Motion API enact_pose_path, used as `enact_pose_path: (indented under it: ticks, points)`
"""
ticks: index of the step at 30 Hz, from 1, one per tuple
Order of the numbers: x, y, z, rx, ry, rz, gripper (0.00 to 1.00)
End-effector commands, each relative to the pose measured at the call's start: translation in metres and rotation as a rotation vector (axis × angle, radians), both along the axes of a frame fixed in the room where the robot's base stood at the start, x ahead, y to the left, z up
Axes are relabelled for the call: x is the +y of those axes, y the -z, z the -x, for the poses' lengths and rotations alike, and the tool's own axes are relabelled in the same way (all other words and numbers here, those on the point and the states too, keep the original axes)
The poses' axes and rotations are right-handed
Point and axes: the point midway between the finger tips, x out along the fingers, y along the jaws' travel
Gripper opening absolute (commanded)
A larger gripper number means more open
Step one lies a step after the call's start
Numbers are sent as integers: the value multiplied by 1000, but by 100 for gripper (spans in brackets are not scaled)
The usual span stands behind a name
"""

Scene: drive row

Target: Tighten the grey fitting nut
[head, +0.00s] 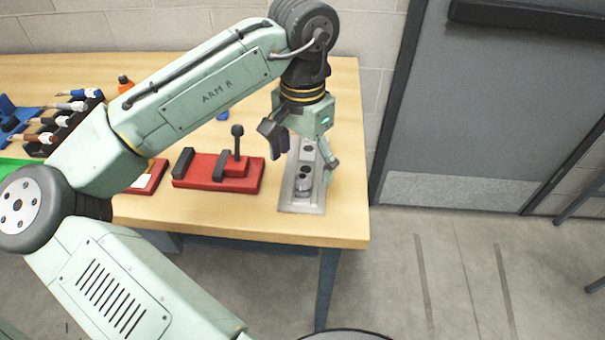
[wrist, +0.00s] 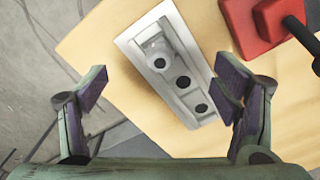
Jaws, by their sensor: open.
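The grey fitting nut (wrist: 158,60) appears to be the raised round piece with a dark hole at one end of a light grey plate (wrist: 138,40). In the head view, the nut (head: 303,187) sits near the front end of the plate (head: 300,208), at the table's right side. My gripper (head: 302,152) is open and above the plate. In the wrist view, its two fingers (wrist: 162,88) are wide apart with the plate showing between and beyond them. Nothing is between the fingers. In the head view they partly hide the plate's back part.
A red fixture with a black-knobbed lever (head: 237,160) stands left of the plate. The table's (head: 345,225) right and front edges are close to the plate.

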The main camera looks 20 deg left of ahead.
Motion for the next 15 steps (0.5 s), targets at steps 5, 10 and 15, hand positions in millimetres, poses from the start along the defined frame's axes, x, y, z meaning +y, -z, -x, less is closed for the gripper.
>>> enact_pose_path:
  ticks: [5, 10, 15]
  points:
    - [0, 9, 0, 0, 1, 1, 82]
    - [0, 17, 0, 0, 2, 1, 82]
    - [0, 26, 0, 0, 2, 2, 82]
